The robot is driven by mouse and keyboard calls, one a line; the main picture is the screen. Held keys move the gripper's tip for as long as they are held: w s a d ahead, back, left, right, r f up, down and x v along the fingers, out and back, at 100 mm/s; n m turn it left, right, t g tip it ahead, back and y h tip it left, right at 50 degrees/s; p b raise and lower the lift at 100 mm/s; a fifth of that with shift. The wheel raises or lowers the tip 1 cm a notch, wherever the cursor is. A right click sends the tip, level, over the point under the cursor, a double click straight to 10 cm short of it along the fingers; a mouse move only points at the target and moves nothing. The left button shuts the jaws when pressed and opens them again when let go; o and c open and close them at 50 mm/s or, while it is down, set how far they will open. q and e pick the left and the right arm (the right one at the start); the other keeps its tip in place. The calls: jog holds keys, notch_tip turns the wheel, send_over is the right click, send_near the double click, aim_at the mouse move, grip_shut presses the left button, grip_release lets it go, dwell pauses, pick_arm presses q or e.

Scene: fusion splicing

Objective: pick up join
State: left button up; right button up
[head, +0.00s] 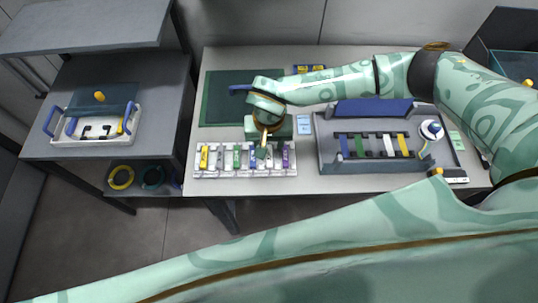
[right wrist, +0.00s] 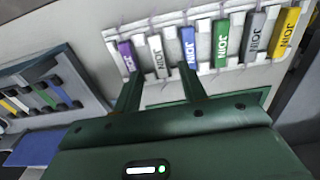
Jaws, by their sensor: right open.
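Several small coloured pieces marked JOIN stand in a row in a white rack (head: 245,174) at the table's front edge. In the right wrist view they are a purple join (right wrist: 127,56), a white-grey join (right wrist: 157,56), a blue join (right wrist: 188,44), a green join (right wrist: 220,44), a grey join (right wrist: 253,38) and a yellow join (right wrist: 285,32). My right gripper (head: 265,148) is over the right part of the rack. In the right wrist view its open fingers (right wrist: 159,72) point at the white-grey join, one tip towards the purple join and one towards the blue.
A grey tray (head: 328,158) with coloured strips stands right of the rack. A dark green mat (head: 215,108) lies behind the rack. A side table (head: 160,140) at the left holds a white tray (head: 95,139) with blue handles. A gap separates the two tables.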

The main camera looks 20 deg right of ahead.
aim_at(269, 155)
notch_tip(269, 155, down, 5)
jog(key=shift+r+b, duration=0.1)
jog(key=shift+b, duration=0.3)
grip_shut()
